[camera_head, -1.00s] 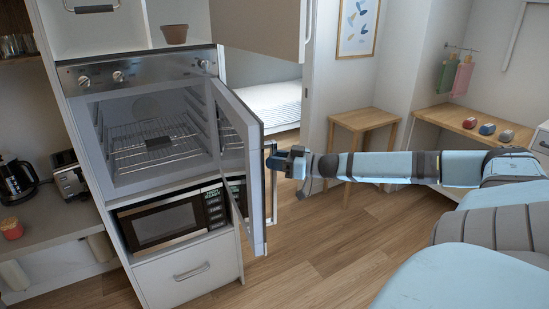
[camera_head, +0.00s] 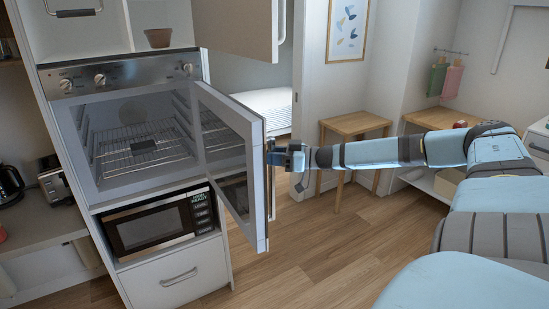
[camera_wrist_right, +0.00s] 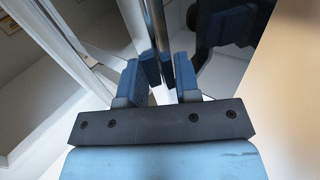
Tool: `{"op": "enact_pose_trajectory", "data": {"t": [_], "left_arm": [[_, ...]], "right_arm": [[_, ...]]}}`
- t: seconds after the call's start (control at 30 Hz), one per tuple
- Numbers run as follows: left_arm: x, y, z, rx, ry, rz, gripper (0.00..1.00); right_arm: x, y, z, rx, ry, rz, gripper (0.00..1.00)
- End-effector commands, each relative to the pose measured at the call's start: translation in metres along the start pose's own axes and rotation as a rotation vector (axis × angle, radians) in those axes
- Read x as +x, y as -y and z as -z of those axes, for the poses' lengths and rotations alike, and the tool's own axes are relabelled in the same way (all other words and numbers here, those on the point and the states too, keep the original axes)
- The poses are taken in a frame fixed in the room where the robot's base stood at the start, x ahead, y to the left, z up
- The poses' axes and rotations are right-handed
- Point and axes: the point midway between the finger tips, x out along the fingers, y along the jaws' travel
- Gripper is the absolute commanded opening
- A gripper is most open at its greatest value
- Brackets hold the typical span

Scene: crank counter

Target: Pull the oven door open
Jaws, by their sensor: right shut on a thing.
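The oven door (camera_head: 256,185) stands swung well out from the oven, hinged on the oven's right side. The oven (camera_head: 140,140) shows its cavity with a wire rack inside. The door's upright handle bar (camera_head: 271,199) is on its outer face, partly hidden by the door edge. My right gripper (camera_head: 275,157) is shut on the handle bar. In the right wrist view the metal bar (camera_wrist_right: 158,25) runs down between the two blue fingers (camera_wrist_right: 165,78). My left gripper is not in view.
A microwave (camera_head: 158,226) sits below the oven, over a drawer (camera_head: 178,278). An open upper cabinet door (camera_head: 238,25) hangs above the oven door. A wooden stool (camera_head: 355,125) stands behind my right arm. The wooden floor (camera_head: 320,240) in front is clear.

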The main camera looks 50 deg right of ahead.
Motion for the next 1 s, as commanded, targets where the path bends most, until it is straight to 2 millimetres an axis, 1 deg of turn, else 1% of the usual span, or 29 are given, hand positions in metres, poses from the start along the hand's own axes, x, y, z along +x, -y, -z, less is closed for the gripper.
{"op": "enact_pose_trajectory", "data": {"t": [0.03,0.5,0.53,0.57,0.6,0.87,1.0], "left_arm": [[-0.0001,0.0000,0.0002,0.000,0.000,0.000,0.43],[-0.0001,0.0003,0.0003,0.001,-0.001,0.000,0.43],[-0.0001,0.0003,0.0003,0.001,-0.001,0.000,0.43],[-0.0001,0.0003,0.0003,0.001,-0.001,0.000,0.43],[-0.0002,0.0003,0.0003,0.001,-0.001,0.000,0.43],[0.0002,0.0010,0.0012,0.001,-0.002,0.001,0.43],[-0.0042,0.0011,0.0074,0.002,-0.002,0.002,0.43]], "right_arm": [[0.0015,-0.0040,0.0079,-0.012,-0.008,-0.003,0.00],[0.0012,-0.0045,0.0070,-0.012,-0.006,-0.001,0.00],[0.0012,-0.0044,0.0070,-0.012,-0.006,-0.001,0.35],[0.0012,-0.0045,0.0071,-0.012,-0.006,-0.001,0.42],[0.0012,-0.0042,0.0067,-0.011,-0.005,-0.001,0.51],[0.0003,-0.0023,0.0027,-0.004,-0.002,0.001,0.51],[-0.0036,-0.0022,0.0041,-0.002,0.000,0.001,0.51]]}}
